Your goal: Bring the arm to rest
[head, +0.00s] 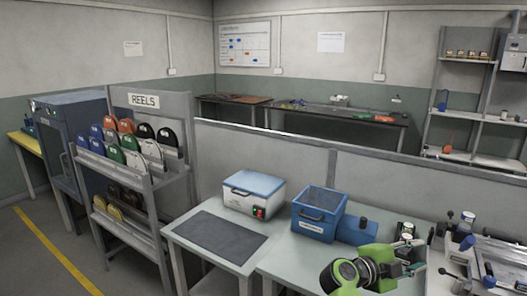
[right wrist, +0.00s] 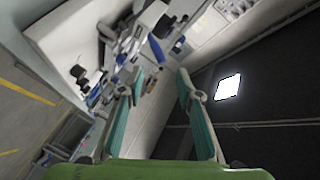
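My right arm, with green and dark parts, shows at the lower right of the head view. Its gripper (head: 412,252) points right, above the light bench. In the right wrist view, the two teal-lined fingers of the right gripper (right wrist: 160,75) stand apart with nothing held between them. My left gripper and arm are out of view.
A blue bin (head: 317,228) and a white box with a blue lid (head: 246,204) stand on the bench (head: 280,262), beside a dark mat (head: 221,237). Bench equipment (head: 485,262) lies at the right. A reel rack (head: 176,186) stands at the left.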

